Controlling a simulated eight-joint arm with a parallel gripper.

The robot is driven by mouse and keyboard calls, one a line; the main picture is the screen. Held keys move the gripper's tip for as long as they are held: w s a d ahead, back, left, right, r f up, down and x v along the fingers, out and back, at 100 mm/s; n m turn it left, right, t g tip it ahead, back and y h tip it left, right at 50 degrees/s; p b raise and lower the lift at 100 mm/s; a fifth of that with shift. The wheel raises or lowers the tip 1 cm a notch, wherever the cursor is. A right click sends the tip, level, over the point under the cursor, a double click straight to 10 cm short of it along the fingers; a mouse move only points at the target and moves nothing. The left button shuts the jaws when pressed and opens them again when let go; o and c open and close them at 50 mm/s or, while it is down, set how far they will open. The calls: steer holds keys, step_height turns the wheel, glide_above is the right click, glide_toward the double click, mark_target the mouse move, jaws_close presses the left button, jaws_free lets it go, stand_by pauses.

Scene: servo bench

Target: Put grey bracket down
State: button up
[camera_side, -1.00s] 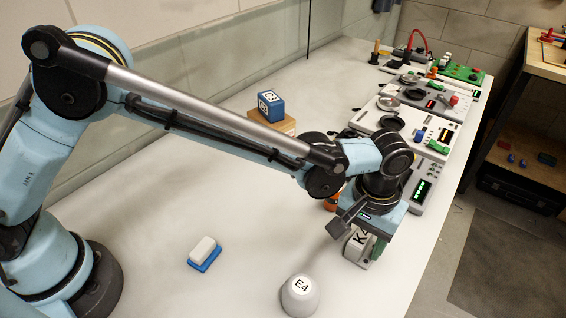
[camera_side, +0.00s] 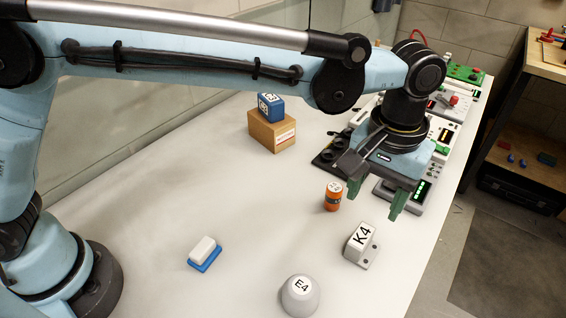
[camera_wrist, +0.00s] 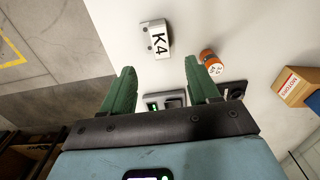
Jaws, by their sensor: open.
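The grey bracket (camera_side: 361,245), marked K4, stands on the white bench near its right edge in the side view. It also shows at the top of the wrist view (camera_wrist: 155,38), clear of the fingers. My gripper (camera_side: 376,199) is open and empty, raised above the bench and farther back than the bracket. Its two green fingers stand wide apart in the wrist view (camera_wrist: 160,88), with nothing between them but the bench and a device below.
An orange cylinder (camera_side: 333,196) stands left of the bracket, and a grey dome (camera_side: 300,295) marked E4 in front. A blue-and-white block (camera_side: 205,254) lies further left. A cardboard box (camera_side: 272,132) carries a blue block (camera_side: 271,107). Devices line the back right.

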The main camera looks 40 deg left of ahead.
steer(key=a+r+t+h, duration=0.1)
steer(key=a+r+t, duration=0.35)
steer(key=a, duration=1.35)
steer(key=s+a+f+t, duration=0.1)
steer(key=s+a, duration=0.3)
steer(key=a, duration=0.3)
steer(key=s+a+f+t+y, duration=0.1)
steer(key=s+a, duration=0.3)
steer(key=a, duration=0.4)
steer(key=shift+f+t, duration=0.35)
steer(key=shift+f, duration=0.15)
